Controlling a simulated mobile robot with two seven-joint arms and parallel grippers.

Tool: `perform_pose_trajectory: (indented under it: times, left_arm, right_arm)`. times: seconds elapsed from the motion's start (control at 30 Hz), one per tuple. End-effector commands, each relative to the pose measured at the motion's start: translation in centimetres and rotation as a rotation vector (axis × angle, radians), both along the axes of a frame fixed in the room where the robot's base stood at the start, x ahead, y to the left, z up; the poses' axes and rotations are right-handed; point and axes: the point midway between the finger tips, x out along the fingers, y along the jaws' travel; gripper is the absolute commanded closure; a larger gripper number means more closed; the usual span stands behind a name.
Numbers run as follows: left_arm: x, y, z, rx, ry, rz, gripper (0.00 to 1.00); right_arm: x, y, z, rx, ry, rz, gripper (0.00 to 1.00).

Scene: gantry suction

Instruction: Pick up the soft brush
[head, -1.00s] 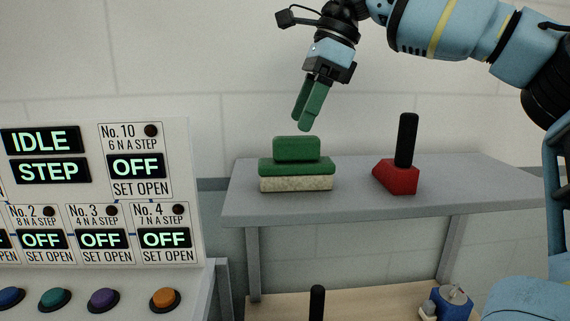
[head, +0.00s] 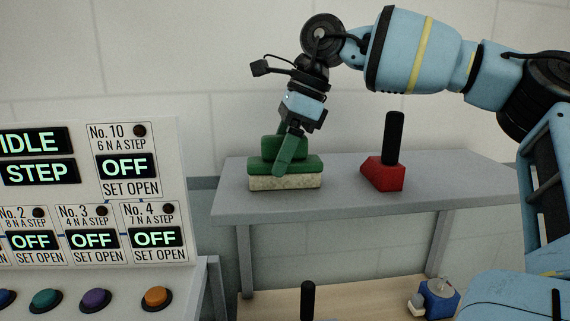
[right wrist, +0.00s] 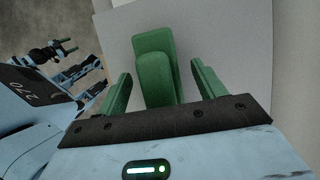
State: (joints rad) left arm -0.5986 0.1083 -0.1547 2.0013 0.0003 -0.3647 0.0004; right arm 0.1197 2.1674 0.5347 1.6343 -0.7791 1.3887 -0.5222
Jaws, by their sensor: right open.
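The soft brush (head: 258,167) has a green block handle, a green body and a pale bristle pad. It rests bristles down at the left part of the grey shelf (head: 330,199). My right gripper (head: 283,165) is lowered onto it from above, its green fingers open. In the right wrist view the brush (right wrist: 155,65) lies between the two spread fingers of the right gripper (right wrist: 162,85), with a gap showing on each side. In the head view the near finger hides part of the brush.
A red block tool with a black upright handle (head: 390,155) stands on the shelf right of the brush. A control panel (head: 100,190) with several coloured buttons is at the left. A blue item (head: 437,298) and a black handle (head: 308,300) are below the shelf.

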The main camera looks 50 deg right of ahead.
Motion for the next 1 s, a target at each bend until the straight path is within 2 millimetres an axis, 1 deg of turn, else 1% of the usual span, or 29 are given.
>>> perform_pose_trajectory:
  times: [0.17, 0.2, 0.5, 0.57, 0.87, 1.0]
  left_arm:
    - [0.1, 0.0, 0.0, 0.0, -0.001, 0.0, 0.34]
    - [0.1, 0.0, 0.0, 0.0, -0.001, 0.0, 0.34]
    - [0.0, 0.0, 0.0, 0.001, 0.0, 0.0, 0.34]
    - [0.0, 0.0, 0.0, 0.001, 0.0, 0.0, 0.34]
    - [-0.1, 0.1, -0.1, 0.002, 0.002, 0.0, 0.34]
    - [-0.2, 0.1, -0.4, 0.001, 0.007, 0.0, 0.34]
  right_arm:
    - [0.0, 0.0, -0.1, 0.0, 0.0, 0.0, 0.31]
    - [0.0, 0.0, 0.0, 0.0, 0.0, 0.0, 0.34]
    - [0.0, 0.0, 0.0, 0.001, -0.001, 0.0, 0.73]
    - [0.0, 0.0, 0.0, 0.001, -0.002, 0.0, 0.79]
    - [0.0, 0.0, 0.2, 0.0, -0.001, 0.0, 0.79]
    - [0.1, 0.0, 1.1, 0.001, -0.002, -0.002, 0.8]
